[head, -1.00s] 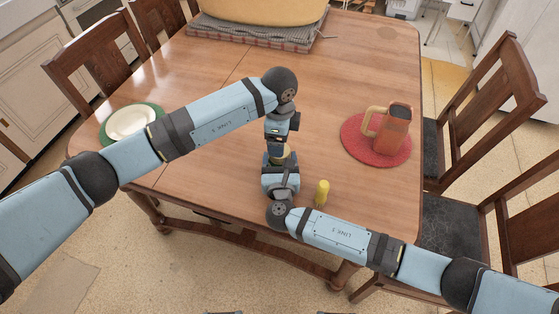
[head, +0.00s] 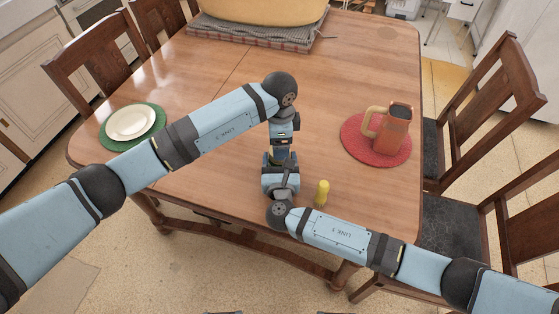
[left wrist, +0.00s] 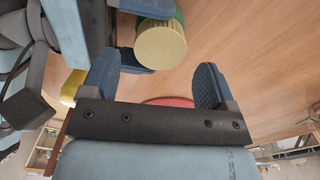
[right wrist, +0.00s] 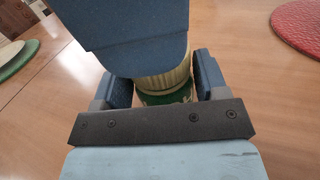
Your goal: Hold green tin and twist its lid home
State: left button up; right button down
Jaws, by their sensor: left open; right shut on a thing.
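The green tin (right wrist: 170,98) is between my right gripper's fingers in the right wrist view, and my right gripper (right wrist: 160,80) is shut on its body. The pale gold lid (left wrist: 162,44) sits on top of the tin; how tightly it is seated I cannot tell. The lid also shows in the right wrist view (right wrist: 164,80), partly covered by a dark blue part of my left gripper. My left gripper (left wrist: 156,72) is open, close to the lid, with the lid beyond its fingertips in its own view. In the head view my arms hide the tin.
A yellow shaker-like item (head: 321,193) stands just right of my right gripper. A reddish jug (head: 395,127) stands on a red mat (head: 356,147). A white plate (head: 130,123) lies on a green mat (head: 106,142) at left. A large yellowish container is at the back.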

aim_at(271, 164)
pick_arm(q)
jog(key=shift+f, duration=1.85)
jog(key=c, duration=0.9)
jog(key=m, duration=0.3)
jog(key=shift+m, duration=0.3)
jog(key=o, duration=1)
